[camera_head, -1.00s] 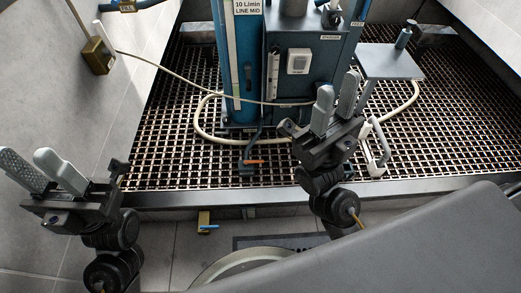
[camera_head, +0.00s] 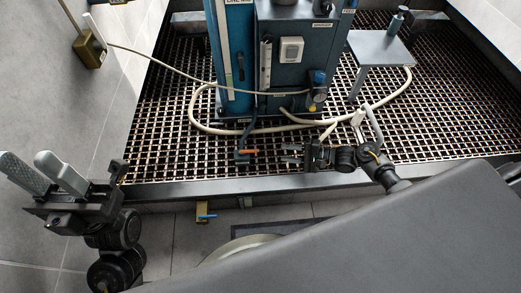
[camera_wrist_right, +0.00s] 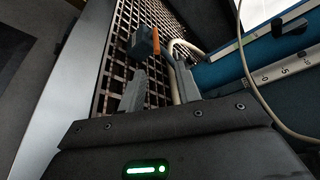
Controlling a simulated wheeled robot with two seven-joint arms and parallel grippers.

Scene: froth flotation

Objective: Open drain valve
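A dark valve block (camera_head: 242,157) with an orange lever (camera_head: 249,152) sits on the grating at the foot of the blue column. A second, brass valve with a blue lever (camera_head: 207,216) is below the front rim; I cannot tell by label which is the drain valve. My right gripper (camera_head: 284,153) is open and empty, low over the grating, pointing left at the orange lever with a gap. In the right wrist view, the orange lever (camera_wrist_right: 156,41) shows beyond the open fingers (camera_wrist_right: 160,72). My left gripper (camera_head: 26,163) is open and empty at the far left.
The blue column (camera_head: 232,60) and cabinet (camera_head: 291,75) stand behind the valve. A pale hose (camera_head: 196,118) loops around them on the grating (camera_head: 160,140). A small grey table (camera_head: 380,48) stands at right. The metal front rim (camera_head: 170,194) runs under my right arm.

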